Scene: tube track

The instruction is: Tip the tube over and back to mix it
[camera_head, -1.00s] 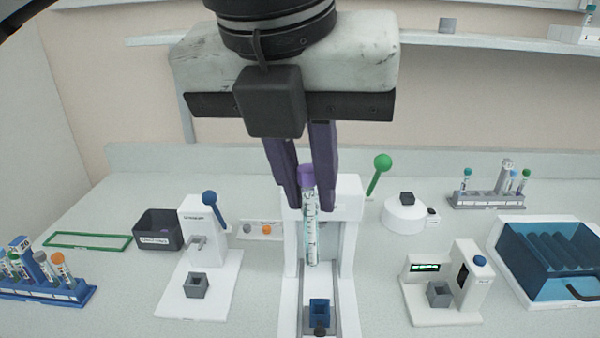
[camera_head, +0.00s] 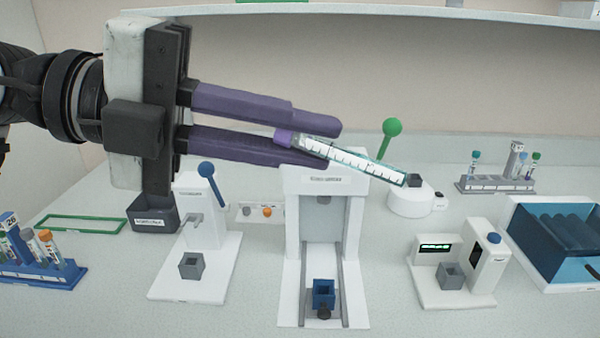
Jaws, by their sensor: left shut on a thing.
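My left gripper (camera_head: 328,145) comes in from the left with its purple fingers lying nearly level. It is shut on the tube (camera_head: 352,160) near its purple cap (camera_head: 284,137). The tube is clear with a white marked label. It lies tilted, close to level, with the cap end at the left and slightly higher, and the bottom end lower at the right. It is held in the air in front of the top of the white central station. My right gripper is not in view.
The white central station (camera_head: 294,230) has a blue holder (camera_head: 323,293) at its base. A blue-knobbed device (camera_head: 222,262) stands left, a small display device (camera_head: 485,265) right. Tube racks stand at far left (camera_head: 40,275) and back right (camera_head: 480,184). A blue bin (camera_head: 550,240) is at right.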

